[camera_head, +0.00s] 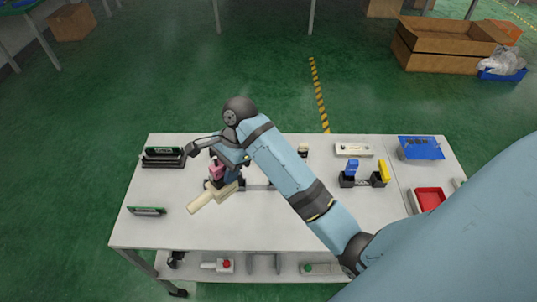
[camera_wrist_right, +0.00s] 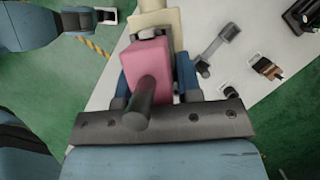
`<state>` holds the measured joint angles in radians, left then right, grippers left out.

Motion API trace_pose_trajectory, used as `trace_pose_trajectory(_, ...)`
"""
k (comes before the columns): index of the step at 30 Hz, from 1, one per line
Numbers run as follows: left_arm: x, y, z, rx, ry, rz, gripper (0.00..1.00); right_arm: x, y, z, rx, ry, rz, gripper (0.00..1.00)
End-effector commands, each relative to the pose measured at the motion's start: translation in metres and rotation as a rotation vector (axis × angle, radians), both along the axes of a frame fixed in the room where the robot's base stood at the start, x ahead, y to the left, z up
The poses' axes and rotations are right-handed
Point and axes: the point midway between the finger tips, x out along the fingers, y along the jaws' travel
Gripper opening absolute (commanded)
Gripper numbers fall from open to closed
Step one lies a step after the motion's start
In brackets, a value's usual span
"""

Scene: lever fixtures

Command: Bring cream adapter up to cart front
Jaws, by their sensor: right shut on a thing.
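My right gripper (camera_head: 228,172) is low over the left part of the white table (camera_head: 275,225). In the right wrist view, a pink block (camera_wrist_right: 150,68) sits between the blue fingers of the right gripper (camera_wrist_right: 155,75). The cream adapter (camera_wrist_right: 157,20) shows just beyond it; whether the two are joined is unclear. The fingers hide part of the adapter. No part is clearly recognisable as the cart front. My left gripper is not seen in the head view.
A black rack (camera_head: 164,158) and a green-faced plate (camera_head: 147,211) stand at the left. A fixture with blue and yellow levers (camera_head: 363,175), a white box (camera_head: 353,150), a blue tray (camera_head: 420,148) and a red tray (camera_head: 429,200) are at the right. The front middle is clear.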

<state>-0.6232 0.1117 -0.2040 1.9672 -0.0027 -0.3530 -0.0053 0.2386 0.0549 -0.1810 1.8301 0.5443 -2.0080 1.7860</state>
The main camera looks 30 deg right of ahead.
Motion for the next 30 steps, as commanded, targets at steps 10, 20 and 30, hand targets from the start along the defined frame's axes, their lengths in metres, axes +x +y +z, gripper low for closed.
trace_pose_trajectory(10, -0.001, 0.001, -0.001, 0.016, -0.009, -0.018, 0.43, -0.002, -0.001, -0.081, -0.002, 0.006, -0.005, 0.07)
trace_pose_trajectory(20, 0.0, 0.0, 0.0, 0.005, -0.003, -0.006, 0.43, -0.001, 0.0, -0.152, 0.0, 0.002, -0.004, 0.07)
trace_pose_trajectory(30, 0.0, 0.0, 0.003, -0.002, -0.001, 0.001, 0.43, -0.001, 0.0, -0.189, 0.0, 0.002, -0.004, 0.07)
